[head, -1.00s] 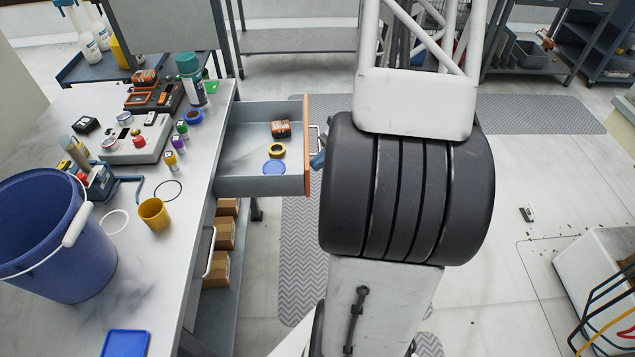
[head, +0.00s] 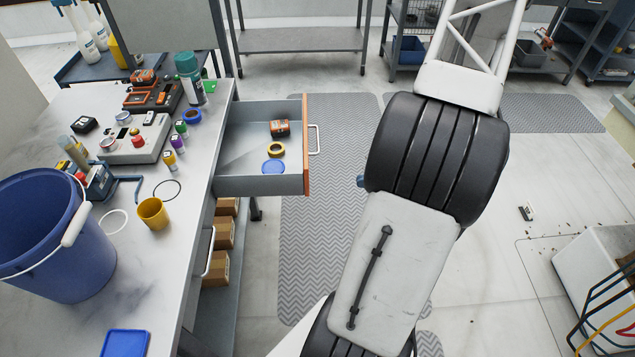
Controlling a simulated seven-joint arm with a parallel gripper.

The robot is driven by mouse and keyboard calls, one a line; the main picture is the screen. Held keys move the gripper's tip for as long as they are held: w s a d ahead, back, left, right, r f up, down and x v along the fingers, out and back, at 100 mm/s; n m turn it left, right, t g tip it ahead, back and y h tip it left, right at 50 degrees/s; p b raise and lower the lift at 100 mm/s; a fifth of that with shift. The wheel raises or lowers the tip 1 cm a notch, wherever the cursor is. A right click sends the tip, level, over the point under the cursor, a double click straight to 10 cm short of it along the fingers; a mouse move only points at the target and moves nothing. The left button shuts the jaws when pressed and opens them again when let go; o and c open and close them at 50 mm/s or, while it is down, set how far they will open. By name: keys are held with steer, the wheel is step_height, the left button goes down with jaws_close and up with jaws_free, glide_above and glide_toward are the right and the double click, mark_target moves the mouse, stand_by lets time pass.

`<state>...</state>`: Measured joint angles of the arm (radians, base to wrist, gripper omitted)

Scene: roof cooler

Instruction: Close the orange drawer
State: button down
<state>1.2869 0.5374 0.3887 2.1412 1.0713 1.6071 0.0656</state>
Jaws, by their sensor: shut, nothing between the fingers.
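The orange-fronted drawer (head: 306,150) stands pulled out from the right side of the workbench. Its grey inside shows, and a white bar handle (head: 316,140) is on its front. In it lie an orange-and-black box, a yellow ring and a blue disc. My gripper (head: 360,181) is mostly hidden behind my arm; only a small blue tip shows at the arm's left edge. It is shut and empty, to the right of the drawer front and apart from the handle.
The workbench (head: 140,265) holds a blue bucket (head: 57,235), a yellow cup (head: 153,212) and several small tools and bottles. Below the drawer are cardboard boxes (head: 222,233) on a shelf. The floor mat (head: 335,120) between drawer and arm is clear.

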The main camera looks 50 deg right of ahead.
steer(key=shift+w, duration=0.1)
stand_by(0.3)
glide_toward(278, 184)
steer(key=shift+v, duration=0.9)
steer(key=shift+r, duration=0.15)
stand_by(0.5)
steer(key=x, duration=2.5)
steer(key=shift+w+a, duration=0.3)
steer(key=shift+s+d, duration=0.1)
steer(key=shift+d, duration=0.05)
steer(key=shift+v, duration=6.85)
steer(key=w+d, duration=0.1)
steer(key=w+d+f, duration=0.1)
steer(key=w+d, duration=0.1)
steer(key=w+d+f, duration=0.1)
steer(key=d, duration=0.1)
steer(key=shift+w, duration=0.4)
